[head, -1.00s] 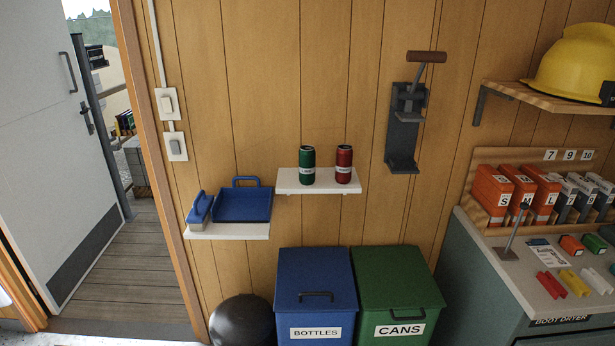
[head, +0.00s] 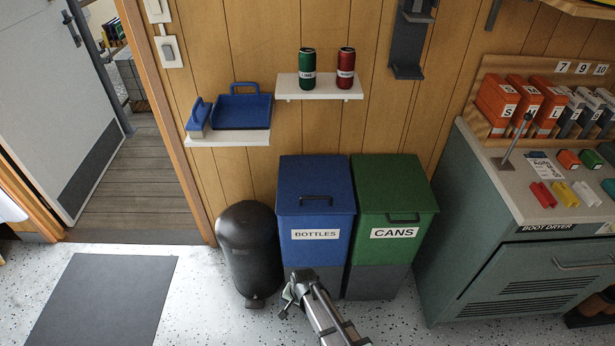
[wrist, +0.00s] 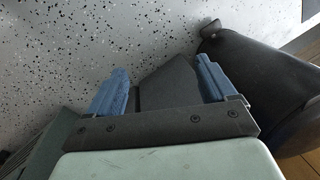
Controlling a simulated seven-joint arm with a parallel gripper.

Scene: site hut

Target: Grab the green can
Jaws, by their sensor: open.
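The green can (head: 307,69) stands upright on the small white wall shelf (head: 320,87), to the left of a red can (head: 346,68). My gripper (head: 287,304) is low in front of the blue bottles bin, well below and in front of the shelf. In the wrist view my gripper (wrist: 160,88) shows two blue fingers spread apart, with the speckled floor beyond. It is open and empty. The green can is not in the wrist view.
A blue bottles bin (head: 316,201) and a green cans bin (head: 392,201) stand under the shelf. A black pedal bin (head: 250,250) is left of them, also in the wrist view (wrist: 262,82). A lower shelf (head: 228,139) holds a blue dustpan (head: 242,112) and brush (head: 198,118).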

